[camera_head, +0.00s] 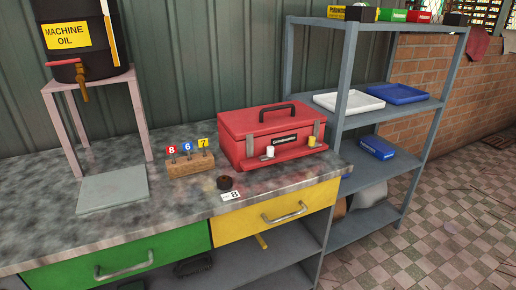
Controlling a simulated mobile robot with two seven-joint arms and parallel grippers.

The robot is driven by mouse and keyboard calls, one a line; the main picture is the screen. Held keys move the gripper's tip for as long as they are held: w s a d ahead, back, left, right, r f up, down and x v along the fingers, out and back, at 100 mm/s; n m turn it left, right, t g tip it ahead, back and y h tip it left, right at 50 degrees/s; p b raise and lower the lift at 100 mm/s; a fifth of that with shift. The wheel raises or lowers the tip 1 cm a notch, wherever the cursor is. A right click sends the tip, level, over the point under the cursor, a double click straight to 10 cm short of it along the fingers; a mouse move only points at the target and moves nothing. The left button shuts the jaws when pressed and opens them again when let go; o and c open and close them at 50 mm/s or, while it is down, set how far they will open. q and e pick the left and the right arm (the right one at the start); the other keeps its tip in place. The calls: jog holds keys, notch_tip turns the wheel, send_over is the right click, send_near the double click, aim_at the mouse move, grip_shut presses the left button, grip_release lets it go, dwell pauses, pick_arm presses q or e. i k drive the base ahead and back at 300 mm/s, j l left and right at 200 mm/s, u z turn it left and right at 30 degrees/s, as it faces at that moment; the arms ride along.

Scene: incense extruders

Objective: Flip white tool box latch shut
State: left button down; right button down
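A red toolbox (258,126) with a black top handle stands on the grey mottled counter, its lid down. On its front left is a latch with a white tab (270,151), which appears folded down and outward from the front. On the front right is a similar latch with a yellow tab (312,141), also appearing folded outward. The latches are small here, so their exact angles are hard to tell. Neither of my grippers is in view.
A wooden block (190,165) with numbered tags stands left of the toolbox. A dark round piece (224,182) and a number card (231,195) lie in front. An oil drum (84,40) on a stand is left; a metal shelf (350,60) is right.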

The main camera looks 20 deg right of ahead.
aim_at(270, 152)
jog(key=i+l+u, duration=0.1)
jog(key=l+u, duration=0.25)
jog(key=l, duration=0.4)
jog(key=l+u, duration=0.35)
jog(key=l, duration=1.5)
jog(key=l+u, duration=0.15)
jog(key=l, duration=0.9)
jog(key=k+l, duration=0.1)
jog(key=l, duration=0.95)
jog(key=u, duration=0.05)
